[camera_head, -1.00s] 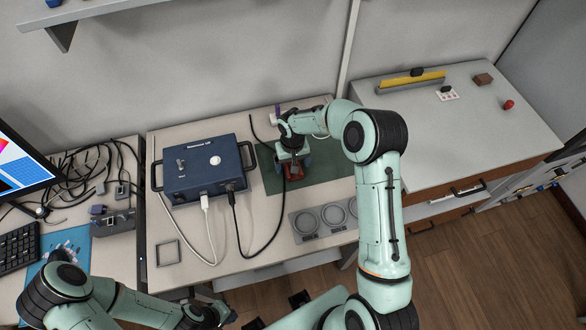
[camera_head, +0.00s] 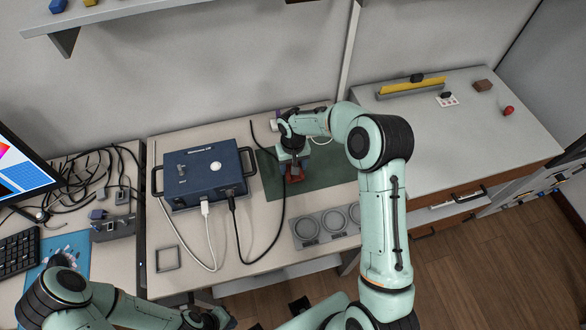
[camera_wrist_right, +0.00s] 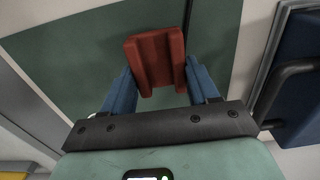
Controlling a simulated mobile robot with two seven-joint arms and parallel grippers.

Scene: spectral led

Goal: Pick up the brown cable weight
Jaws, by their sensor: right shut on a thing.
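The brown cable weight, a reddish-brown grooved block (camera_wrist_right: 155,58), is between the blue fingers of my right gripper (camera_wrist_right: 160,72) in the right wrist view. The fingers are shut on it. In the head view the weight (camera_head: 295,178) shows as a small red patch below my right gripper (camera_head: 293,166), at the green mat (camera_head: 335,174). I cannot tell whether it touches the mat. My left gripper (camera_head: 212,319) is at the bottom edge of the head view, away from the weight; its fingers are not clear.
A blue instrument box (camera_head: 206,178) with a white cable and a black cable stands left of the mat. A grey tray with round recesses (camera_head: 326,226) lies in front. A square grey frame (camera_head: 168,259) lies front left. A cabinet (camera_head: 450,133) stands at the right.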

